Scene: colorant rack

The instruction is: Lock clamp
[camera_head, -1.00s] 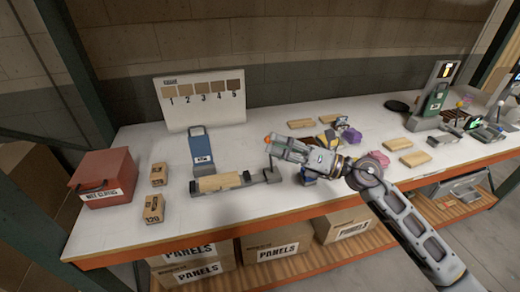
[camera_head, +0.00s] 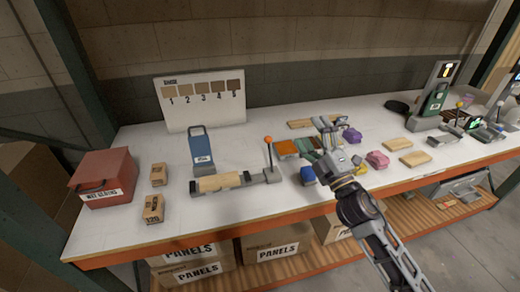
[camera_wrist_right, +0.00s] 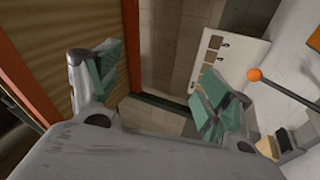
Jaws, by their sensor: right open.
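The clamp (camera_head: 207,187) is a grey fixture on the white bench with a wooden block (camera_head: 219,182) lying in it. Its lever, with an orange ball knob (camera_head: 268,140), stands upright at the clamp's right end. The knob also shows at the right of the right wrist view (camera_wrist_right: 254,75). My right gripper (camera_head: 326,124) is to the right of the lever, apart from it, raised above the bench. Its green-padded fingers (camera_wrist_right: 160,85) are spread and nothing is between them. My left gripper is not in view.
A blue-grey tool (camera_head: 203,152) stands behind the clamp. A red box (camera_head: 103,178) and small sanding blocks (camera_head: 153,208) lie to the left. Coloured blocks, such as a blue one (camera_head: 308,174), lie near my right gripper. A numbered sample board (camera_head: 202,100) stands at the back.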

